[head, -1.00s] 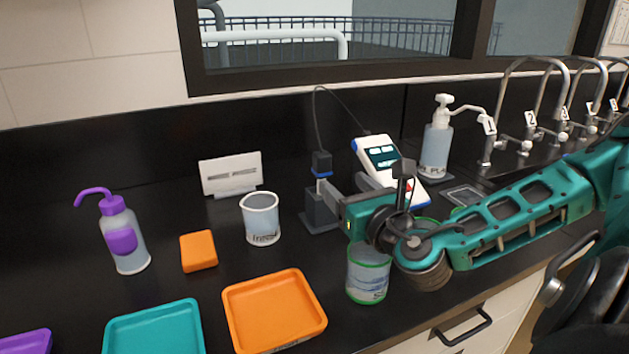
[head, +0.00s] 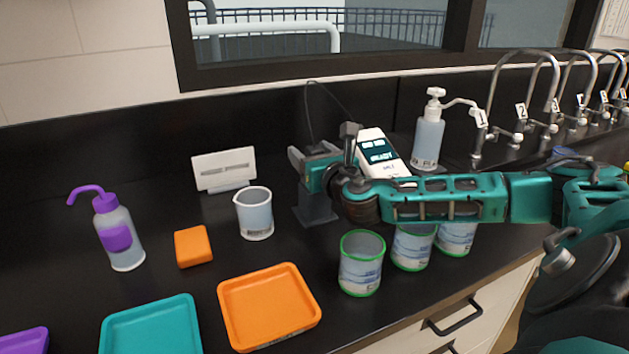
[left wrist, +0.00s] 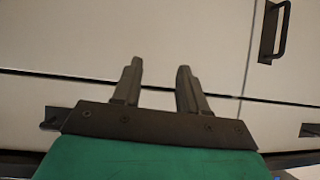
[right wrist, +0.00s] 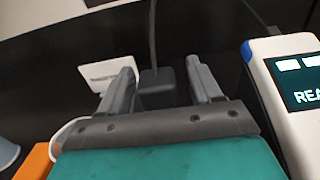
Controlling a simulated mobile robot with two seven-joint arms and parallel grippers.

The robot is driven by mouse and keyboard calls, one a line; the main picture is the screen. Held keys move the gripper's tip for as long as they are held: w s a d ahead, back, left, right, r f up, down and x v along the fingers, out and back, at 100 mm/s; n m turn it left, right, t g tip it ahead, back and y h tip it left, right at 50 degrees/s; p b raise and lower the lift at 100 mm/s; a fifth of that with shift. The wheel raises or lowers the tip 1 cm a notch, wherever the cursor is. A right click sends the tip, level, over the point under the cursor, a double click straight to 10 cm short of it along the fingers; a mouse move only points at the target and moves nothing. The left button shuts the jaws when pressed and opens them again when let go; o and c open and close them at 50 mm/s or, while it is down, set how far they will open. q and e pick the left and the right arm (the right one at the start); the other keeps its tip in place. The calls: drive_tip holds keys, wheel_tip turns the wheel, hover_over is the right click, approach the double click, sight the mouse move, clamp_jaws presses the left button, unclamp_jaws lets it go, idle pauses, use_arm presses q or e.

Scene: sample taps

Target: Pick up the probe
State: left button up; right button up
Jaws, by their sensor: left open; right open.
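The probe (right wrist: 157,88) has a dark grey top with a thin cable rising from it. In the right wrist view its top shows between my right gripper's fingers. In the head view my right gripper (head: 310,152) hides the probe; only the cable above and the dark stand (head: 316,206) below show. The right gripper is open, with its fingers spread around the probe top; I cannot tell whether they touch it. The white meter (head: 388,168) with a dark screen is just right of it. My left gripper (left wrist: 157,72) is open and empty, in front of pale cabinet drawers.
A beaker (head: 255,214) and a white card (head: 224,168) stand left of the stand. Several green-rimmed cups (head: 361,270) are in front. An orange tray (head: 226,305), a teal tray (head: 150,330), an orange block (head: 193,246) and a purple-capped wash bottle (head: 121,240) are left. A pump bottle (head: 428,143) is behind.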

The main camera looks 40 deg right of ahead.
drive_tip(key=shift+w, duration=0.2)
drive_tip(key=shift+c, duration=0.5)
drive_tip(key=c, duration=0.9)
drive_tip(key=shift+r, duration=0.1)
